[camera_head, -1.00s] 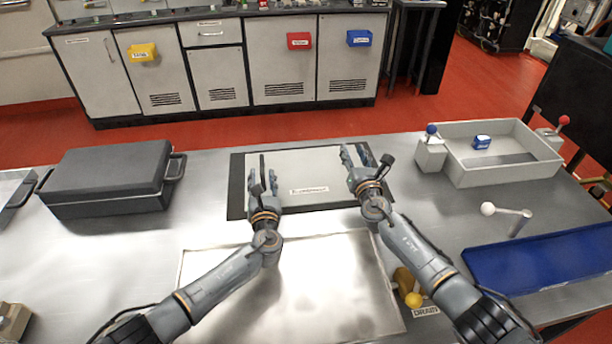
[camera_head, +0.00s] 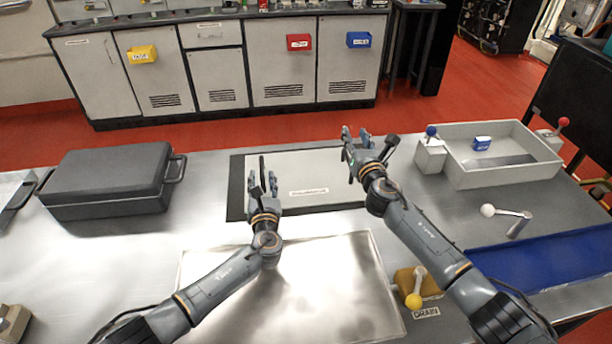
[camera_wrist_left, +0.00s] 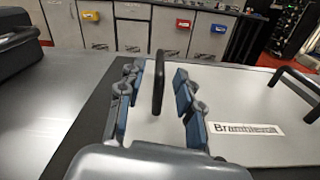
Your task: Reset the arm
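My left gripper (camera_head: 263,184) is over the left part of a light, labelled panel (camera_head: 310,170) with a dark border. Its fingers are apart in the left wrist view (camera_wrist_left: 158,98). An upright black handle (camera_wrist_left: 159,75) on the panel shows between the fingers there, with no visible grip on it. My right gripper (camera_head: 357,137) is above the panel's right part, with its fingers apart and nothing visible between them. The panel's right handle (camera_wrist_left: 297,80) shows in the left wrist view; my right gripper mostly hides that area in the head view.
A dark case (camera_head: 108,180) stands at the left. A grey open bin (camera_head: 540,172) holding a small blue box (camera_head: 481,143) is at the right. A white-ball lever (camera_head: 488,210), a blue tray (camera_head: 545,258) and a yellow-ball drain lever (camera_head: 413,300) lie near my right arm.

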